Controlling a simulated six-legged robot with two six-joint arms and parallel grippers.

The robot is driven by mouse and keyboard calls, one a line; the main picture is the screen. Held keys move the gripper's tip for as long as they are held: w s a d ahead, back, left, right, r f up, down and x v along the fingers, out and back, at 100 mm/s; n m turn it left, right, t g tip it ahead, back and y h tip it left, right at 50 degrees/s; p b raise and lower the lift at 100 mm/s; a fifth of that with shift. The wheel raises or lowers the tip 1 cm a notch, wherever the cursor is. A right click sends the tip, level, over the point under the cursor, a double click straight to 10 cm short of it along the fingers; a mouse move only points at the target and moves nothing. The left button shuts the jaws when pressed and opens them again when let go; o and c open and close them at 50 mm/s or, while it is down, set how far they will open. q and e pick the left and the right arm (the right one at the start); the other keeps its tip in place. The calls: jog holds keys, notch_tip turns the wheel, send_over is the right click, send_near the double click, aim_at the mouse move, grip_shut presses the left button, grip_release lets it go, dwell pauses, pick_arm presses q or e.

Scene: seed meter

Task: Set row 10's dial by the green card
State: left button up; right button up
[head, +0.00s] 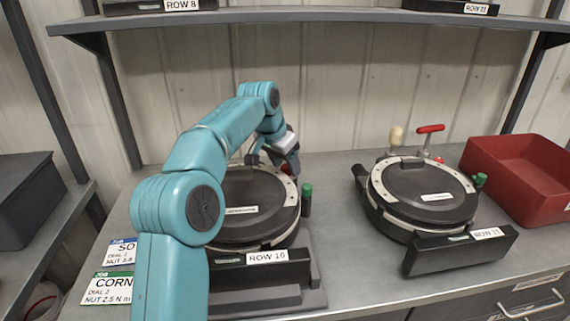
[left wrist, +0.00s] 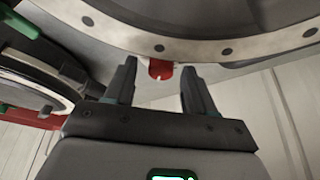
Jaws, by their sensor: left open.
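The left seed meter (head: 245,205), a black round housing with a pale drilled rim, sits on a stand labelled ROW 10 (head: 267,257). The green-headed card (head: 107,288) reads CORN, DIAL 2, NUT 2.5 N m and lies at the bench's left front. My left gripper (head: 287,165) is at the meter's back right edge. In the left wrist view its jaws (left wrist: 160,85) are open, with a small red dial (left wrist: 160,69) under the drilled rim, between and just beyond the fingertips. Contact is not clear. The dial's setting cannot be read. My right gripper is not in view.
A blue-headed card (head: 120,250) lies behind the green one, partly hidden by my arm. A second meter labelled ROW 11 (head: 425,195) stands to the right, with a red T-handled tool (head: 430,130) behind it. A red bin (head: 520,170) is at far right. A shelf (head: 300,15) spans above.

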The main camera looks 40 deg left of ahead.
pick_arm(q)
jog(key=shift+c, duration=0.4)
grip_shut()
jog(key=shift+d+r+n+y+p, duration=0.1)
jog(key=shift+n+y+p, duration=0.3)
jog(key=shift+n, duration=0.5)
jog(key=shift+n+g+y+p, duration=0.3)
jog(key=shift+n+y, duration=0.1)
jog(key=shift+n, duration=1)
jog(key=shift+o, duration=0.4)
grip_release()
jog(key=p+v, duration=0.3)
jog(key=v, duration=1.3)
